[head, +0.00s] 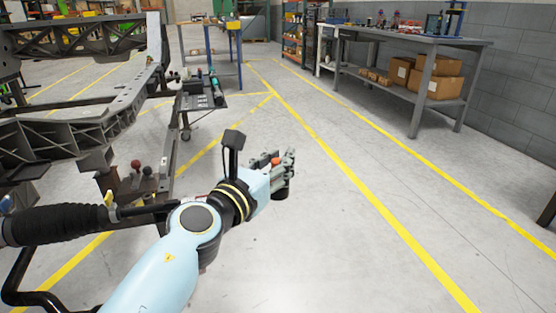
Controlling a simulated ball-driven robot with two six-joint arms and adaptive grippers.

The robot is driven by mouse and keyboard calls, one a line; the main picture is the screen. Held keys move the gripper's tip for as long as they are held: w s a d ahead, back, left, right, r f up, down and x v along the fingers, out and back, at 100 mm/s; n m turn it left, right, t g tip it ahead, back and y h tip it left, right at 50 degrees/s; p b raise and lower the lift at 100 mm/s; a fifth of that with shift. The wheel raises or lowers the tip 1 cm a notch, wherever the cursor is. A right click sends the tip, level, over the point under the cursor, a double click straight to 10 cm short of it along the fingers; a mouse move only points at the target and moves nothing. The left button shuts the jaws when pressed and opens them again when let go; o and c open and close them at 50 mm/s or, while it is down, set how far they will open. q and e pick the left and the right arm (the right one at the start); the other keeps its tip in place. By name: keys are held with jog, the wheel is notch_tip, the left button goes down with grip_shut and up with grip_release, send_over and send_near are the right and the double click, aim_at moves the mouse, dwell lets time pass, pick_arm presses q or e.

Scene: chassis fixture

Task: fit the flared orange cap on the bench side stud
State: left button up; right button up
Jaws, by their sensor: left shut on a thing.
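My left gripper (286,170) is near the middle of the head view, above the bare floor, at the end of my light blue arm. It is shut, and a small orange thing, seemingly the flared orange cap (275,161), shows between its grey fingers. The fingers hide most of the cap, so its flare and tilt cannot be told. The dark chassis (85,125) stands at the left, apart from the gripper. I cannot make out the bench side stud on it. My right gripper is not in view.
A tool cart (203,101) stands beside the chassis. A grey workbench (420,40) with cardboard boxes (437,84) on its lower shelf is at the back right by the wall. Open floor with yellow lines (345,170) lies at the centre and right.

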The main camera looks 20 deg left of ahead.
pick_arm(q)
jog(key=o, duration=0.9)
jog(key=shift+s, duration=0.1)
jog(key=shift+s+a, duration=0.15)
jog(key=shift+s, duration=0.55)
jog(key=shift+s+a, duration=0.15)
jog(key=shift+s, duration=0.55)
jog(key=shift+s+a, duration=0.2)
jog(key=shift+s, duration=0.8)
jog(key=shift+s+a, duration=0.15)
jog(key=shift+s, duration=0.8)
